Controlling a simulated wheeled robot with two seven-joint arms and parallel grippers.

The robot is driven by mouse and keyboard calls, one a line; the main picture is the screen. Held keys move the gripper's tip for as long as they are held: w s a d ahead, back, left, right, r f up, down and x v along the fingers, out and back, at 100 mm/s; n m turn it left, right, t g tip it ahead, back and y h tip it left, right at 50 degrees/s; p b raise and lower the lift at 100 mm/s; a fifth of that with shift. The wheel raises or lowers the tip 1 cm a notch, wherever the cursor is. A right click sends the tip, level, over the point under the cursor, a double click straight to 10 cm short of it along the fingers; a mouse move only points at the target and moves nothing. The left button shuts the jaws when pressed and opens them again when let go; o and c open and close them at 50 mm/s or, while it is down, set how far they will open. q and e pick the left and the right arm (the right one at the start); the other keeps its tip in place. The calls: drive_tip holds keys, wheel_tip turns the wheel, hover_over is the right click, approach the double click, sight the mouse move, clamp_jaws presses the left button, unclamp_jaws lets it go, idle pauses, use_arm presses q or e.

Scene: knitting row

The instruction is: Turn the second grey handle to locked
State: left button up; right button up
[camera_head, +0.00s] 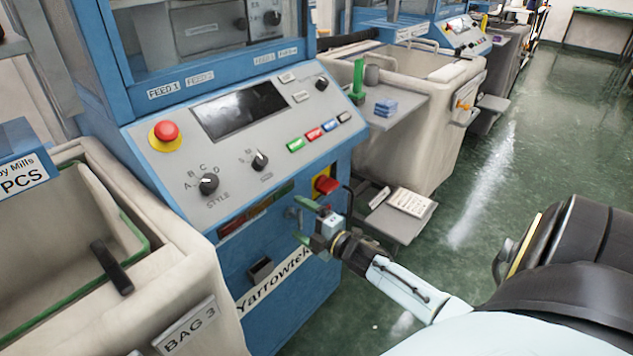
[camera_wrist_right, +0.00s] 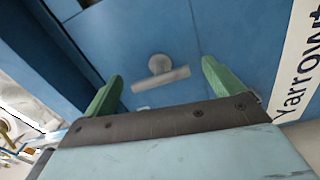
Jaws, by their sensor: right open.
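A grey T-shaped handle (camera_wrist_right: 160,78) sits on the blue front panel of the knitting machine (camera_wrist_right: 120,30). In the right wrist view its bar is slightly tilted, right end higher. My right gripper (camera_wrist_right: 160,72) is open, with one green finger on each side of the handle and gaps between. I see only one such grey handle clearly. I cannot read any locked mark beside it. My left gripper is not in view.
Above the handle are a red knob on a yellow plate (camera_head: 326,185) and a sloped control panel (camera_head: 240,160) with dials and coloured buttons. A cream bin (camera_head: 175,290) stands at left. Green floor (camera_head: 510,170) is open at right.

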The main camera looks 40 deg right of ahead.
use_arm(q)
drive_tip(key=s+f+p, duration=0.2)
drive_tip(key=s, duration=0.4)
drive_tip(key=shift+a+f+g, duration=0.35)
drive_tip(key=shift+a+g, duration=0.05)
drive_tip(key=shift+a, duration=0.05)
use_arm(e)
drive_tip(key=s+d, duration=0.1)
drive_tip(key=s, duration=1.2)
